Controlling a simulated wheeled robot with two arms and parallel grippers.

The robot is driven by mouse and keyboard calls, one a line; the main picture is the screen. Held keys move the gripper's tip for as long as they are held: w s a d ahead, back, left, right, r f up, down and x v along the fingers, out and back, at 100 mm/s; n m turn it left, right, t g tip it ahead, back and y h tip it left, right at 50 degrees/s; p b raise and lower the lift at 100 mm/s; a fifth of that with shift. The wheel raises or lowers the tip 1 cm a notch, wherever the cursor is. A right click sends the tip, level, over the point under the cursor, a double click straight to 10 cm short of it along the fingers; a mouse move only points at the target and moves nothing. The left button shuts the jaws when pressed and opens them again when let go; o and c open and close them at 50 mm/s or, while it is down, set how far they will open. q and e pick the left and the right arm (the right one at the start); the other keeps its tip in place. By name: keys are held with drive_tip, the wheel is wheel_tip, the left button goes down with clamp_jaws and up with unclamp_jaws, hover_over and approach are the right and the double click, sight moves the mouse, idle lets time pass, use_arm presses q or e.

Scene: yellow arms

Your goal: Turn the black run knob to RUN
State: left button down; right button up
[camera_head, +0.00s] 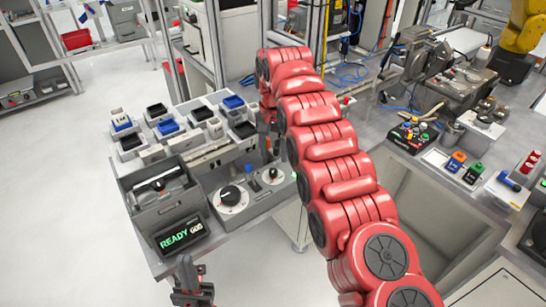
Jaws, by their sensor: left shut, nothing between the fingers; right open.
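A large black knob (231,195) sits on a round white dial on a grey control box (255,208). A smaller black knob (273,173) sits on a second round plate to its right. I cannot read the labels, so I cannot tell which is the run knob. My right gripper (268,150) hangs open and pointing down, just above and behind the smaller knob in the picture; contact cannot be made out. My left gripper (192,269) is shut and empty at the bottom edge, in front of the bench and apart from the knobs.
A display (182,233) reading READY stands left of the control box, before a grey bin (160,196). My red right arm covers the middle. Another bench (455,190) with coloured buttons and blocks lies right.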

sight(273, 170)
wheel_tip(273, 170, up, 11)
drive_tip(key=p, duration=0.9)
drive_tip(key=shift+a+f, duration=0.1)
